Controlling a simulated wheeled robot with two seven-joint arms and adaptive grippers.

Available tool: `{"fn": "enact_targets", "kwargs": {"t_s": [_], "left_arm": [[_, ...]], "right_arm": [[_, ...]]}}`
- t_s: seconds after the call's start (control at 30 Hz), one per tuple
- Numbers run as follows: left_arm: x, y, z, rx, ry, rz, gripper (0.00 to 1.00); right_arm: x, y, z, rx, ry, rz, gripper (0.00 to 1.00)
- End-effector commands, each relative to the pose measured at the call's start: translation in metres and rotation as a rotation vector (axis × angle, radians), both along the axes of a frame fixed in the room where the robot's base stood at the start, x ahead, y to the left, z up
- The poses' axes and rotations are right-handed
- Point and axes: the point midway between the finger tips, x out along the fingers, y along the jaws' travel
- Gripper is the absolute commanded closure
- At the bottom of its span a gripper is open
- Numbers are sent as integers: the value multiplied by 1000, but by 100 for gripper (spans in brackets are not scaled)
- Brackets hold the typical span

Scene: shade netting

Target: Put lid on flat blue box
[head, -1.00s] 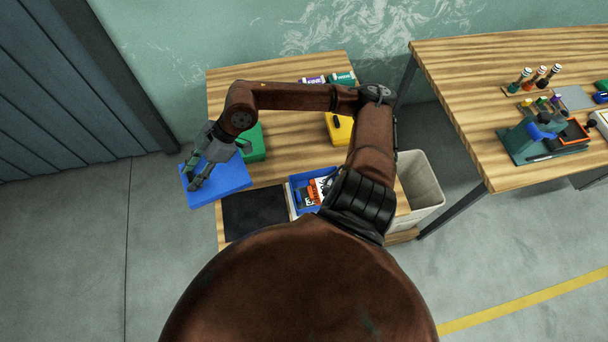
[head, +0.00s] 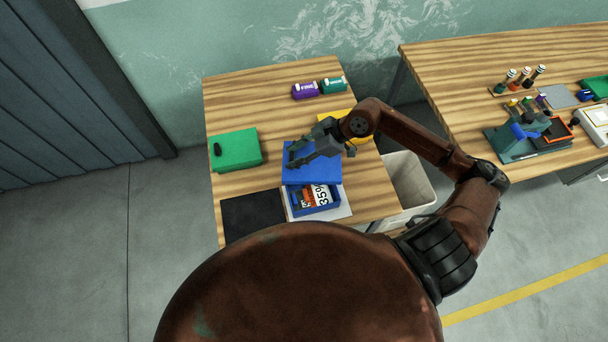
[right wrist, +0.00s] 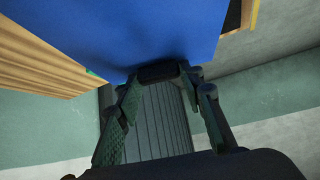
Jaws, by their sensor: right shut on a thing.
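The flat blue box (head: 334,207) is open on a white sheet near the front of the left table, with orange, white and black items inside. The blue lid (head: 325,174) is held flat just behind and above it, overlapping the box's far part in the head view. My right gripper (head: 299,156) is shut on the lid's handle, over the lid's far left part. In the right wrist view the lid (right wrist: 140,30) fills the top, with its black handle (right wrist: 158,73) between the fingers. My left gripper is out of view.
A green box (head: 237,150) with a black knob stands left. A yellow box (head: 335,120) is partly hidden behind my gripper. Purple (head: 305,90) and teal (head: 334,85) containers stand at the back. A black mat (head: 252,215) lies left of the blue box; a bin (head: 408,185) stands right.

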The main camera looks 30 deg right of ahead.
Motion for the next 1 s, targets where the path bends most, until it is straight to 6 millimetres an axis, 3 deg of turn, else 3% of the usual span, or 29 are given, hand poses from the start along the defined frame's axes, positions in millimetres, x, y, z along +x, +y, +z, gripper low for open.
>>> {"fn": "enact_targets", "kwargs": {"t_s": [0.03, 0.1, 0.33, 0.53, 1.0], "left_arm": [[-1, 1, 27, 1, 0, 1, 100], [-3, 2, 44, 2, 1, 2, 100], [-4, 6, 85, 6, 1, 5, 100], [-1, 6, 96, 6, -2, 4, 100], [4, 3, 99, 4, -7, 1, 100]], "right_arm": [[-7, 2, 6, 5, 9, 30, 89], [-16, 5, -2, 5, 12, 80, 89], [-47, 17, -26, 14, 9, 220, 89], [-60, 23, -37, 21, 3, 275, 89], [-61, 23, -38, 20, 2, 278, 89]]}}
